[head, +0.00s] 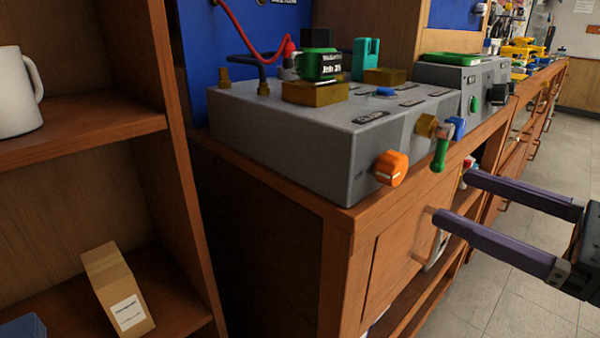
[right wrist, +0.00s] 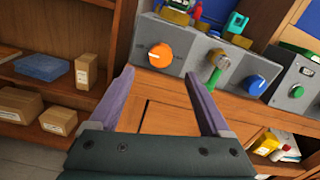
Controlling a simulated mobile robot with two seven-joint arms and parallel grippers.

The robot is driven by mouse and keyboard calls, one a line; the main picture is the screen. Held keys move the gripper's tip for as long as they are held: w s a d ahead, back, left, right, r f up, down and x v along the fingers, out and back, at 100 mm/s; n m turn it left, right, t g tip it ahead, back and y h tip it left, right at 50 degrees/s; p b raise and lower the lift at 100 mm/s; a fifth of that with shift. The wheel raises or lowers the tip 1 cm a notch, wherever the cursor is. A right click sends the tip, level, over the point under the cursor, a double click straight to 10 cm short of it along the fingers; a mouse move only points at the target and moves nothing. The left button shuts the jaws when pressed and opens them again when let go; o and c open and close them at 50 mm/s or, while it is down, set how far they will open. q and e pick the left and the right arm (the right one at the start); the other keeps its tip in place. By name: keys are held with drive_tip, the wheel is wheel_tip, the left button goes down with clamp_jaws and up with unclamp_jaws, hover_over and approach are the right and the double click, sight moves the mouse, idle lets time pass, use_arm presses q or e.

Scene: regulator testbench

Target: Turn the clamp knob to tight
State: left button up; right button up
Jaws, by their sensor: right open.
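The grey regulator bench unit (head: 290,145) stands on the wooden cabinet. Its front carries an orange knob (head: 391,168) with a white pointer line, a green handle (head: 440,153) on a brass fitting, and a blue knob (head: 458,127). I cannot read which is labelled clamp. In the right wrist view the orange knob (right wrist: 160,56) shows beyond the fingertips, between them, with the green handle (right wrist: 214,75) and blue knob (right wrist: 255,85) to its right. My right gripper (head: 450,197) is open and empty, in front of the unit and apart from the knobs. My left gripper is not in view.
A wooden shelf at the left holds a white mug (head: 18,95) and a cardboard box (head: 118,290). The cabinet door (head: 395,260) has a metal handle below the unit. A second grey unit (head: 460,80) stands farther right. The floor aisle (head: 520,250) at the right is clear.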

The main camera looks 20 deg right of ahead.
sight(401, 173)
drive_tip(key=x, duration=0.8)
drive_tip(key=shift+w+p, duration=0.1)
drive_tip(key=shift+p, duration=0.25)
drive_tip(key=shift+c, duration=0.3)
clamp_jaws()
